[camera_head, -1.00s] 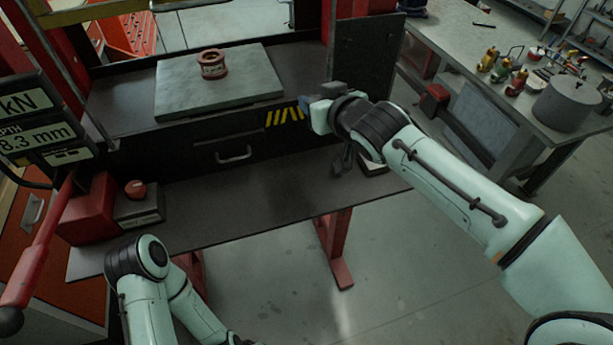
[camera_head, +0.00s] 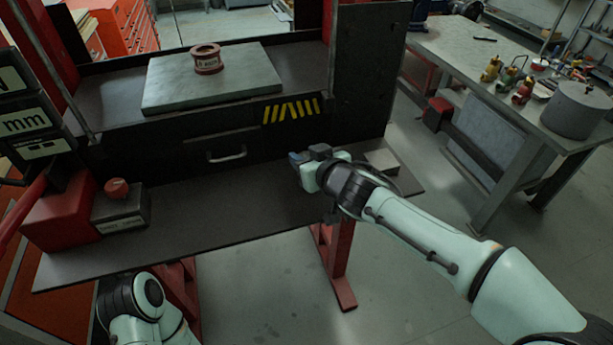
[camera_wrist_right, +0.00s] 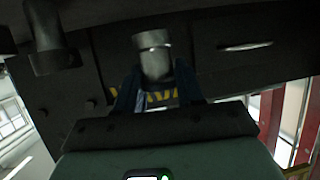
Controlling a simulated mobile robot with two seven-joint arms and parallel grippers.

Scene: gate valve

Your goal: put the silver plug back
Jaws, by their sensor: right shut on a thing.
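In the right wrist view the silver plug (camera_wrist_right: 153,55), a short shiny cylinder, stands up between the two blue fingers of my right gripper (camera_wrist_right: 155,85). The gripper is shut on it. In the head view my right gripper (camera_head: 298,160) is in front of the black press front, above the dark lower shelf. There the plug itself cannot be made out. My left arm shows at the bottom left, but its gripper is out of view.
A red ring (camera_head: 206,60) sits on a grey plate (camera_head: 215,85) on the press bed. A red box (camera_head: 65,215) and a small block with a red knob (camera_head: 120,205) stand on the left of the shelf (camera_head: 200,215). A workbench (camera_head: 470,75) holds a pot and several small items.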

